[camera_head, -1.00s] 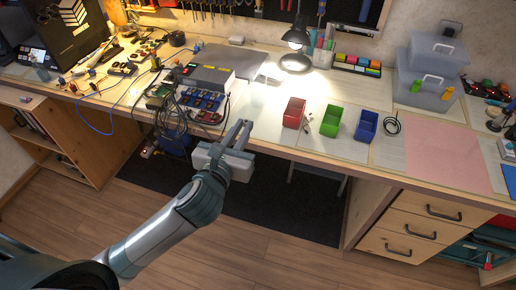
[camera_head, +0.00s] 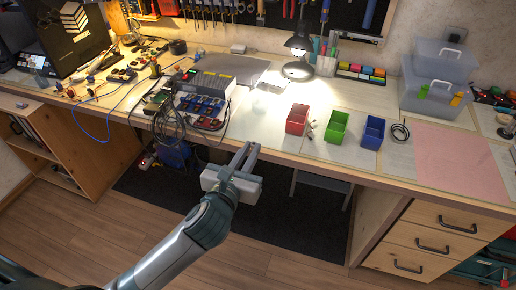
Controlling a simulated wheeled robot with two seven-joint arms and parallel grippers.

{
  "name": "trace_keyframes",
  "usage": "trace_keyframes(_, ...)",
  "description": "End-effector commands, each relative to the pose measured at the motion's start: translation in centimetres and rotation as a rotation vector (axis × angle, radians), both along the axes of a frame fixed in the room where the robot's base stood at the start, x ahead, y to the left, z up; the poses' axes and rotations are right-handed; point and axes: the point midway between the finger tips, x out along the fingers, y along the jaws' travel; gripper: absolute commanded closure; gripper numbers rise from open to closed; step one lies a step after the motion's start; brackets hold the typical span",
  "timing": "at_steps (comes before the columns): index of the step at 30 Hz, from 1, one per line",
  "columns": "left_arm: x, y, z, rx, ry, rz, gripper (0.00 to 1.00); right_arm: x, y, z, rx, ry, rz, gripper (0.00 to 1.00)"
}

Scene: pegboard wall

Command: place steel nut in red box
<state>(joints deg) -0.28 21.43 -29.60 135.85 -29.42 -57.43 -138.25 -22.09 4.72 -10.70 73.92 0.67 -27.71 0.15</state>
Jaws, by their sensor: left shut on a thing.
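The red box (camera_head: 297,120) is a small open bin on the lit workbench, left of a green box (camera_head: 336,127) and a blue box (camera_head: 370,133). My left gripper (camera_head: 248,151) is in front of the bench's front edge, to the left of and nearer than the red box. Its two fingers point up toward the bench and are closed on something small. The steel nut cannot be made out between the fingers at this size. Small metal pieces (camera_head: 311,130) lie between the red and green boxes. My right gripper is not in view.
A desk lamp (camera_head: 298,48) stands behind the boxes. Electronics and cables (camera_head: 200,108) crowd the bench left of the red box. Clear bench surface lies just left of the red box.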

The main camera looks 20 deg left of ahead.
Motion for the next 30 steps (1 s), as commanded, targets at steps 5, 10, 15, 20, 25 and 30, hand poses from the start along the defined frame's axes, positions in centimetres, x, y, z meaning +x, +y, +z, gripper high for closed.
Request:
trace_keyframes(5,2.4,0.4,-1.5,0.000,0.000,0.002,1.00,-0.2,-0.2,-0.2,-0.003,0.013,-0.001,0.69)
trace_keyframes(10,5.6,0.9,-3.4,0.000,0.001,0.003,1.00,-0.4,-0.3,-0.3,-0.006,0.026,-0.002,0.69)
trace_keyframes(15,8.6,1.3,-5.2,-0.002,0.000,0.002,1.00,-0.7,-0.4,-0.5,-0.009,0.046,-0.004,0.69)
trace_keyframes(20,10.4,1.6,-6.3,0.000,0.000,0.001,1.00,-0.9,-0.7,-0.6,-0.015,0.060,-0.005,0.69)
trace_keyframes(25,11.0,1.6,-6.6,-0.001,-0.001,0.000,1.00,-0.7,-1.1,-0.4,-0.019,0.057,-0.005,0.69)
trace_keyframes(30,10.9,1.6,-6.6,-0.001,-0.001,0.000,1.00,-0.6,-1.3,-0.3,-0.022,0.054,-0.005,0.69)
